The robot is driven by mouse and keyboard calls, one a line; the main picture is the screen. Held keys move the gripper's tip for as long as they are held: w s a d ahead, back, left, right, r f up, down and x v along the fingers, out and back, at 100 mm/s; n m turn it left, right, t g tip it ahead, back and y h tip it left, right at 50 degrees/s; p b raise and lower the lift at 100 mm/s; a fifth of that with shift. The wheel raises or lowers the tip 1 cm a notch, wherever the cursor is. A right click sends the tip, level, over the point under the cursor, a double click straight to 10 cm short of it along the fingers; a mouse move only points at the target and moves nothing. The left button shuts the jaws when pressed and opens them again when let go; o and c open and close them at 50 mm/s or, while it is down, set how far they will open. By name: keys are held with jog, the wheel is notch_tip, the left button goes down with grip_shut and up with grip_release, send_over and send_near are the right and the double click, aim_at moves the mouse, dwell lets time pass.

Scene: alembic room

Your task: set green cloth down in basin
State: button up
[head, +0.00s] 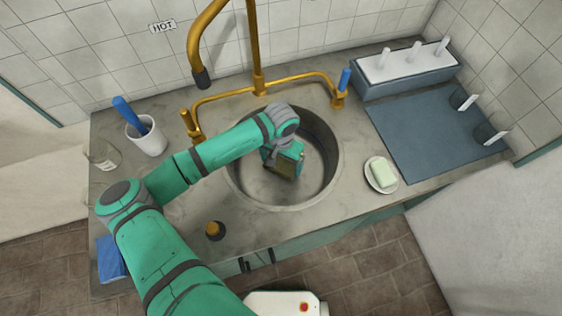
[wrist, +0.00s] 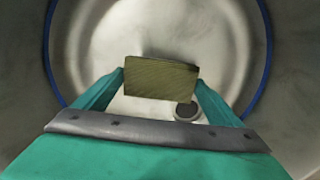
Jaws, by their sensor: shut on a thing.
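The green cloth (wrist: 160,78) shows in the wrist view as a flat olive-green block between my two fingers. My gripper (wrist: 160,82) is shut on it from both sides. In the head view, my gripper (head: 287,161) reaches down into the round grey basin (head: 325,150), and the cloth is hard to tell apart from my fingers there. In the wrist view, the basin (wrist: 160,30) surrounds the cloth, with its pale floor below. The dark round drain (wrist: 187,112) lies just under the cloth's lower right edge. I cannot tell whether the cloth touches the floor.
A brass tap (head: 257,60) rises behind the basin. A white cup (head: 146,137) with a blue-handled tool stands left, near a clear glass (head: 103,154).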

aim_at(282, 165)
jog(key=shift+f, duration=0.15)
jog(key=o, duration=0.9)
notch_tip(282, 165, up, 12)
jog(key=shift+r, duration=0.2)
jog(key=shift+d, duration=0.1)
